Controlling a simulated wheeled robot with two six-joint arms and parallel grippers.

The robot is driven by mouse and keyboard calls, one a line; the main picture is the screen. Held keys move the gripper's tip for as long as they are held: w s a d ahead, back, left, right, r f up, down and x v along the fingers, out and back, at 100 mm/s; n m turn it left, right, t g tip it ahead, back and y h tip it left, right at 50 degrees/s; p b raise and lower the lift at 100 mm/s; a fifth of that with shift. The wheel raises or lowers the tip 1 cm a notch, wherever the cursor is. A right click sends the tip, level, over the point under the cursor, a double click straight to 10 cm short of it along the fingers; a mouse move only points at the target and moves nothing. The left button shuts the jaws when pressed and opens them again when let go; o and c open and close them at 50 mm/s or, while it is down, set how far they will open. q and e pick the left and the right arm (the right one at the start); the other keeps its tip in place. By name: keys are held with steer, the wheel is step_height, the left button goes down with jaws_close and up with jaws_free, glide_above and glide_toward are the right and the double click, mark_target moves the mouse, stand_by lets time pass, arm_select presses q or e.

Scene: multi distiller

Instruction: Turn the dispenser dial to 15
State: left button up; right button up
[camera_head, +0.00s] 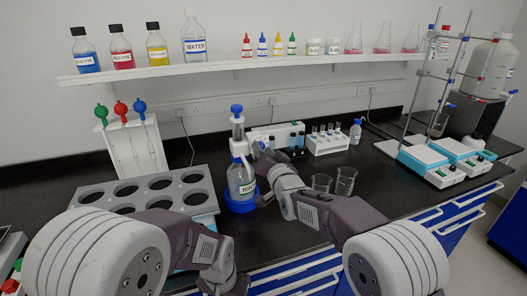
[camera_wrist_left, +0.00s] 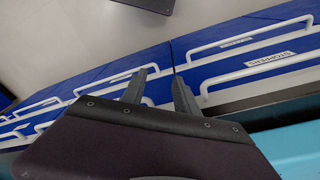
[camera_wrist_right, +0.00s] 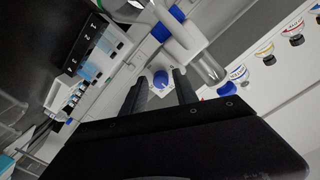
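The dispenser bottle (camera_head: 240,182) stands upright in a blue base ring, with a white dispenser head and a blue top cap (camera_head: 237,108). My right gripper (camera_head: 262,158) is beside the dispenser head, on its right. In the right wrist view, a round blue knob (camera_wrist_right: 161,79), apparently the dial, shows between the spread fingers (camera_wrist_right: 162,88). The fingers look open, with gaps beside the knob; its scale cannot be read. In the left wrist view, my left gripper (camera_wrist_left: 160,88) is open and empty, in front of the blue drawers.
A grey rack (camera_head: 205,212) with round holes is left of the dispenser. Two glass beakers (camera_head: 345,181) stand right of my right forearm. A test-tube rack (camera_head: 327,143) is behind them. A shelf (camera_head: 260,66) with bottles runs above.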

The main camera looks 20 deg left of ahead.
stand_by(0.3)
steer(key=b+v, duration=0.1)
steer(key=v, duration=0.8)
